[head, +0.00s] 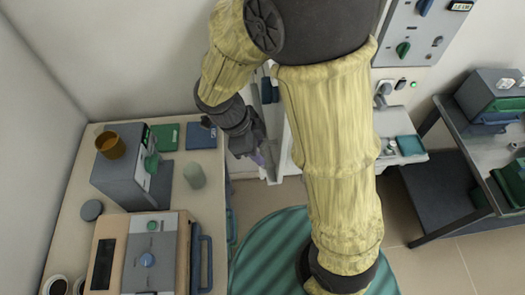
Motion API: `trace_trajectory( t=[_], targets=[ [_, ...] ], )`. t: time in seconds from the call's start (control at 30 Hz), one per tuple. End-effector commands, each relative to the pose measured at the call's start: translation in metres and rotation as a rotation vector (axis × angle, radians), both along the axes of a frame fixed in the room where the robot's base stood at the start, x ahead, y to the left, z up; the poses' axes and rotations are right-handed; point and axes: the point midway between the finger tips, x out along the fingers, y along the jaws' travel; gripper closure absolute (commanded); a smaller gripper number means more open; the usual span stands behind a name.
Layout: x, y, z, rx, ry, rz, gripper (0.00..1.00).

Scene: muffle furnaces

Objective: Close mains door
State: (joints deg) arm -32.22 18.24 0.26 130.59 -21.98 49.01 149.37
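My gripper (259,157) is left of the picture's middle, at the end of my yellow-sleeved arm, with its fingers pointing down. Its fingers are small and dark here, and I cannot tell whether they are open or shut. A pale upright panel (286,152), which looks like the edge of an open door, stands just right of my gripper. I cannot tell whether they touch. My arm hides most of this panel and its hinge side. A grey wall panel with knobs (422,25) shows at the upper right; I cannot tell whether it belongs to the mains box.
A bench (75,190) at the left holds a grey device (128,172), an orange cup (110,145), a pale green cup (194,175) and a beige furnace (145,250). A dark table (460,125) stands at the right.

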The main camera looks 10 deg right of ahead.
Motion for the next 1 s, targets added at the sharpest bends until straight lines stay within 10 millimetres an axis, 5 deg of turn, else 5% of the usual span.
trace_trajectory(
  t=[0.2,0.5,0.7,1.0],
  targets=[
    [-0.002,-0.01,-0.023,-0.002,0.002,-0.002,0.66],
    [-0.002,-0.011,-0.026,0.0,-0.001,0.0,0.66],
    [-0.002,-0.01,-0.026,0.0,-0.001,0.0,1.0],
    [-0.001,-0.011,-0.026,0.0,-0.001,0.001,1.0]
  ],
)
